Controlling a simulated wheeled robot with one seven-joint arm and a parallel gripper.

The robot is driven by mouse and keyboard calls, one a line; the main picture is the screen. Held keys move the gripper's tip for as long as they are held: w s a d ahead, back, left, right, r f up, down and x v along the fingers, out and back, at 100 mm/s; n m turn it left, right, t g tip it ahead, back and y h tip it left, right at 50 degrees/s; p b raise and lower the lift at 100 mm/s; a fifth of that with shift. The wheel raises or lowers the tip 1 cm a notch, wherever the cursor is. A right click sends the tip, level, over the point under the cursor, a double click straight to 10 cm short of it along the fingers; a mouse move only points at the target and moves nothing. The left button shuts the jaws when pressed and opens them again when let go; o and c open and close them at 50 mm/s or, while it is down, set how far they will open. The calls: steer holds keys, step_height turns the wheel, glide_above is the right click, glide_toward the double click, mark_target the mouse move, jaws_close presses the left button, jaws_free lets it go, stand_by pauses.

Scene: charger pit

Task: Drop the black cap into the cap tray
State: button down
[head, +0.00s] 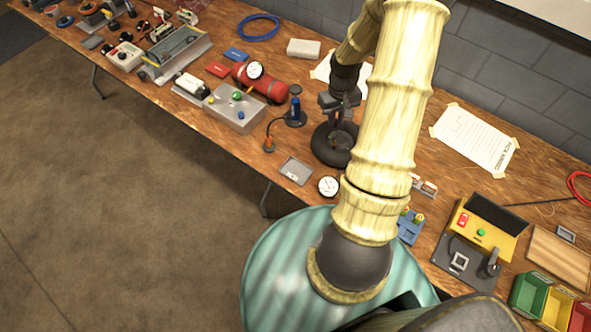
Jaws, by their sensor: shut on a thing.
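My gripper (337,114) is above the black tyre-like ring (330,156), right of the table's middle. Its fingers point down and are shut on a small dark thing, which I take to be the black cap. The cap is too small and too covered by the fingers to make out clearly. I cannot tell whether it touches anything below. The cap tray (296,171) looks like the small flat grey tray with a pale label. It lies near the table's front edge, left of and nearer than the ring, and looks empty.
A blue and black upright tool (295,110) with a hose stands just left of the ring. A round white gauge (328,186) lies right of the tray. A grey box with buttons (236,108) and a red cylinder (262,82) are farther left.

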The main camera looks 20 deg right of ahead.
steer(key=w+a+f, duration=0.1)
steer(key=a+f, duration=0.2)
steer(key=a, duration=0.3)
steer(key=w+a+f, duration=0.2)
steer(key=a+f, duration=0.2)
steer(key=a, duration=0.3)
steer(key=w+a+f+n, duration=0.1)
steer(key=a+f, duration=0.2)
steer(key=a, duration=0.4)
steer(key=shift+w+a+f, duration=0.15)
steer(key=shift+a+f, duration=0.05)
steer(key=shift+a, duration=0.05)
